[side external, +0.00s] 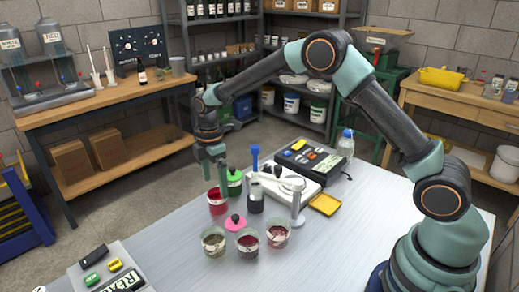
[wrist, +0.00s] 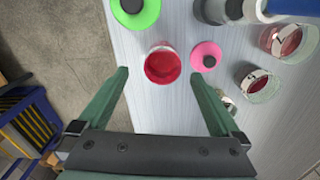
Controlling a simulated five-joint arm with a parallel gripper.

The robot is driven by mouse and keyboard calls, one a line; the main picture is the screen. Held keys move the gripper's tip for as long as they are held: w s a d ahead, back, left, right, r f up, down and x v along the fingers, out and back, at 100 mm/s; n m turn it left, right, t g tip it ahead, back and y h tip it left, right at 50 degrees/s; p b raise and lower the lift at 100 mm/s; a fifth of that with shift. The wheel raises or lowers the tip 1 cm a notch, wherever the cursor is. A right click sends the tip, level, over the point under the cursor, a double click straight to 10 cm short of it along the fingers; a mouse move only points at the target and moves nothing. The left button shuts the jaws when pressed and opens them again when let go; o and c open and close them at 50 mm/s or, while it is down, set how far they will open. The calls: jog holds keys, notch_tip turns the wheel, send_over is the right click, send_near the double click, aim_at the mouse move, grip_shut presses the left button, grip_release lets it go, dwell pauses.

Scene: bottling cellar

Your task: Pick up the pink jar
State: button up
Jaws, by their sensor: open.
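The pink jar (side external: 235,223) is a low, round pink piece with a black knob on top, standing on the grey table. It also shows in the wrist view (wrist: 206,57), right of centre and beyond my right fingertip. My gripper (side external: 211,176) is open and empty, pointing down above the table near an open red cup (side external: 217,203). In the wrist view the red cup (wrist: 162,66) lies between the lines of my two fingers, and the pink jar is just to its right, apart from it.
A green jar (side external: 234,184) with a black knob stands behind the red cup. Several glass jars (side external: 248,243) stand in front of the pink one. A white stand (side external: 280,183) and a black case (side external: 312,160) are behind.

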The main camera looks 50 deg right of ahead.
aim_at(218, 197)
jog(key=shift+s+d+f, duration=0.1)
jog(key=shift+f, duration=1.4)
jog(key=shift+s+d+f, duration=0.1)
jog(key=shift+f, duration=1.4)
jog(key=shift+c, duration=0.3)
grip_shut()
